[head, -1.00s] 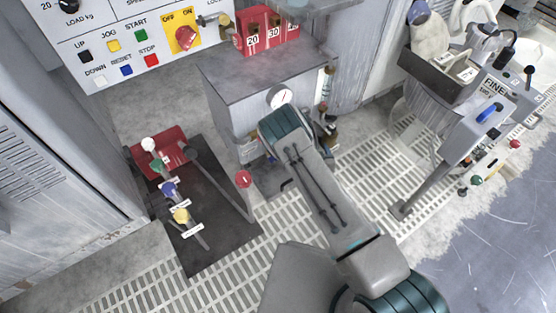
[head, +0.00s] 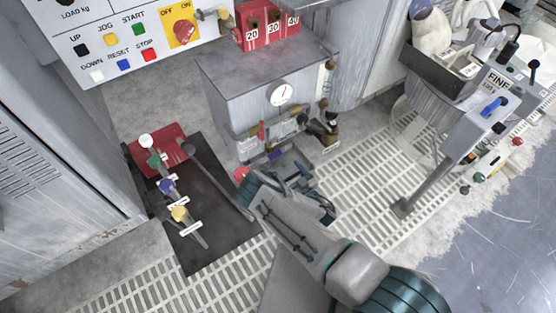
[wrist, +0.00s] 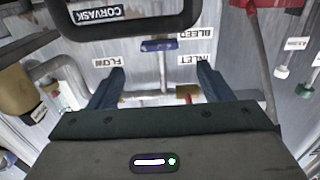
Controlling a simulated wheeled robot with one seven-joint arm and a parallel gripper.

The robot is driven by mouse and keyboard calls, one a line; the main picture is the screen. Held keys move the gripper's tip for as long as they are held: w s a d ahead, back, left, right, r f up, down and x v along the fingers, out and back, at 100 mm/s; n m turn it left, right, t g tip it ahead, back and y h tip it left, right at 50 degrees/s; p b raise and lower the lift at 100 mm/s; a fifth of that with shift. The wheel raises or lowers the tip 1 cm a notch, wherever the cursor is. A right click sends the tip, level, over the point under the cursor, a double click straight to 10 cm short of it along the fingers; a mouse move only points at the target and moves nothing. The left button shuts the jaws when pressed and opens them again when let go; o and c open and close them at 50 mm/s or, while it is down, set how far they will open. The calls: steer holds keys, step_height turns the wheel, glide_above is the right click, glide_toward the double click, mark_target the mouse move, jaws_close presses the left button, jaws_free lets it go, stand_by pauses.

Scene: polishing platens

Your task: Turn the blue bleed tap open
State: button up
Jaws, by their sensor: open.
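The blue bleed tap (wrist: 159,45) shows in the wrist view as a short blue handle lying crosswise over a thin vertical pipe, beside an upside-down BLEED label (wrist: 192,34). In the head view, its blue handle (head: 275,155) is low on the front of the grey cabinet (head: 225,90). My gripper (wrist: 161,71) is open and empty, its two dark fingers wide apart. In the wrist view the tap is beyond the fingertips, roughly centred between them, with no visible contact. In the head view my gripper (head: 291,172) is just below and right of the tap.
A red-knobbed lever (head: 241,174) stands close to the left of my gripper. Levers with white, green, blue (head: 166,187) and yellow knobs stand on a black plate (head: 215,235) at left. A round gauge (head: 281,95) and brass fitting (head: 324,133) are on the cabinet. Grating lies right.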

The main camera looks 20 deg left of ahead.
mark_target(277, 156)
steer(key=b+x, duration=0.2)
steer(key=x, duration=0.6)
steer(key=shift+b, duration=0.4)
steer(key=c, duration=1)
